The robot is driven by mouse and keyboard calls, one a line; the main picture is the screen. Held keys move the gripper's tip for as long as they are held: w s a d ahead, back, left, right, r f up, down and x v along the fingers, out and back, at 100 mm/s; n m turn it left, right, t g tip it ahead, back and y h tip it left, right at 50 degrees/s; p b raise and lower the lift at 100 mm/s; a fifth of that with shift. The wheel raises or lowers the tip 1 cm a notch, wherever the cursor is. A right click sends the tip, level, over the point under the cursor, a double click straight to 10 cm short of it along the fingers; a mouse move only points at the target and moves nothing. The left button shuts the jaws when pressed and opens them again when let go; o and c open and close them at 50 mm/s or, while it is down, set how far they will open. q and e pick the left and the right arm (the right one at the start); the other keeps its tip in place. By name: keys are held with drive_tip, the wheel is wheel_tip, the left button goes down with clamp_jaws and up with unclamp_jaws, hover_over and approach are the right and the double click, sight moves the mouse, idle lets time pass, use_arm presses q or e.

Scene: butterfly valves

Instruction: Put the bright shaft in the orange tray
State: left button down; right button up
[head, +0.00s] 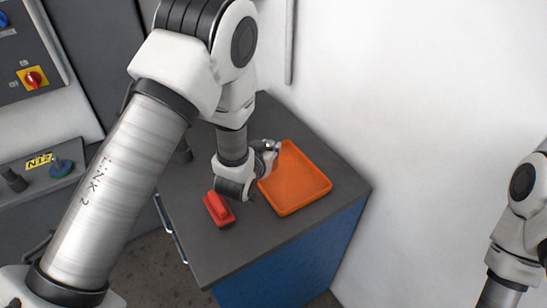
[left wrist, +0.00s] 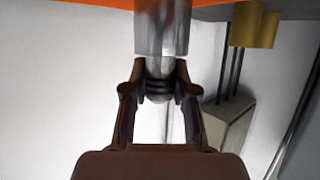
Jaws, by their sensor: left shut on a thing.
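The bright shaft (left wrist: 163,28) is a smooth silver cylinder in the left wrist view. My left gripper (left wrist: 160,88) is shut on it, and the shaft extends beyond the fingertips towards the top of the picture. The orange tray (head: 296,180) lies on the dark worktop in the head view. My left gripper (head: 268,150) is by the tray's upper left edge in that view, where the arm partly hides it. A strip of the tray's orange (left wrist: 90,2) also shows along the top of the left wrist view. My right gripper is out of view.
A red object (head: 218,209) lies on the worktop (head: 215,250), left of the tray. A dark upright cylinder (head: 183,151) stands behind my arm. A white wall (head: 430,90) rises beyond the worktop. A control panel (head: 30,50) is at upper left.

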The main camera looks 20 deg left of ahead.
use_arm(q)
drive_tip(key=shift+d+f+p, duration=0.15)
drive_tip(key=shift+d+f, duration=0.05)
drive_tip(key=shift+f, duration=0.45)
drive_tip(key=shift+d+f+p, duration=0.15)
drive_tip(key=shift+f, duration=0.75)
drive_tip(key=shift+a+f, duration=0.1)
drive_tip(key=shift+a, duration=0.15)
drive_tip(key=c, duration=0.9)
unclamp_jaws()
drive_tip(key=shift+s+d+f, duration=0.1)
